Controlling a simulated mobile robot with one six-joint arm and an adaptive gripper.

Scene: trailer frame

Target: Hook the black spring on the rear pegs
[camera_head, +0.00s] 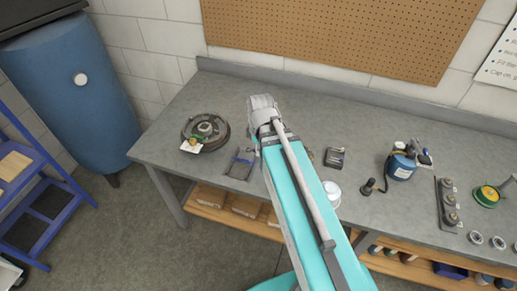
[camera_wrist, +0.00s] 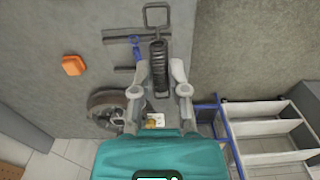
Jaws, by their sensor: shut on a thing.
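The black spring (camera_wrist: 158,55) is a dark coil with a wire loop at its far end, in the wrist view. My gripper (camera_wrist: 159,75) has its two grey fingers on either side of the coil and is shut on it. A round dark brake-like assembly (camera_head: 206,130) lies on the left part of the bench, with a small pale-and-yellow piece at its front edge. It also shows in the wrist view (camera_wrist: 104,103), left of the fingers and partly hidden. I cannot make out any pegs. In the head view my teal arm hides the fingers and spring.
A blue barrel (camera_head: 75,95) and blue shelf (camera_head: 40,150) stand left. The back of the bench is clear.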

